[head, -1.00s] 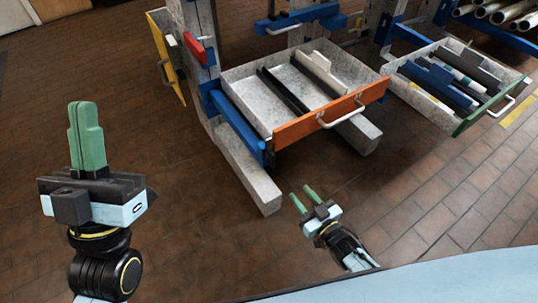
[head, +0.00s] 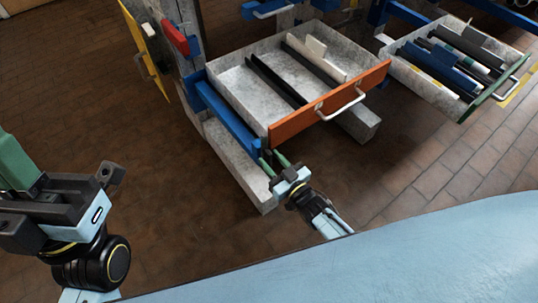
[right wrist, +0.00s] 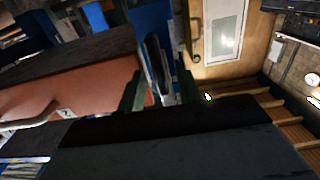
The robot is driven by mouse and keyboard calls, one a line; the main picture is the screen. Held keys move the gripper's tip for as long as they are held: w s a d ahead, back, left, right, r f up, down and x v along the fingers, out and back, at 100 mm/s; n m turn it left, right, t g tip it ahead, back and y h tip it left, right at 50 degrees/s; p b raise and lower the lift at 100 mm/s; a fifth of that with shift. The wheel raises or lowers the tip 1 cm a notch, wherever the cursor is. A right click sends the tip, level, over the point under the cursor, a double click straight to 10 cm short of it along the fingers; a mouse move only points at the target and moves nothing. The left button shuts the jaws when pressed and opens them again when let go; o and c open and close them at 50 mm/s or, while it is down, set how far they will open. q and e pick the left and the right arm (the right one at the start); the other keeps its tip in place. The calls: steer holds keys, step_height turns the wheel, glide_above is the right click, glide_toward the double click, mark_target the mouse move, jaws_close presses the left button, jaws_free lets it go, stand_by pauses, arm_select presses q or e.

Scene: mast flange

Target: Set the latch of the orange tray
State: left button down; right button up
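The orange tray is a grey open tray with an orange front (head: 318,106) and a pale handle (head: 345,107), pulled out of the rack. A blue rail (head: 232,122) runs along its left side. My right gripper (head: 272,160) is open at the rail's front end, just below the front's left corner. In the right wrist view, its two dark green fingers (right wrist: 160,90) stand apart, with a dark elongated piece (right wrist: 154,55) beyond and between them. I cannot tell whether this is the latch or whether anything touches it. My left gripper (head: 15,165) is partly cut off at the left edge.
A second tray with a green front (head: 494,92) holds several bars and tools on the right. A yellow panel (head: 146,48) and a red block (head: 174,38) are at the rack's left post. A grey foot beam (head: 240,170) lies near my right gripper. The floor at left is clear.

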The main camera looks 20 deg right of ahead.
steer(key=shift+w+a, duration=0.1)
steer(key=shift+w, duration=0.05)
steer(key=shift+c, duration=0.2)
jaws_close()
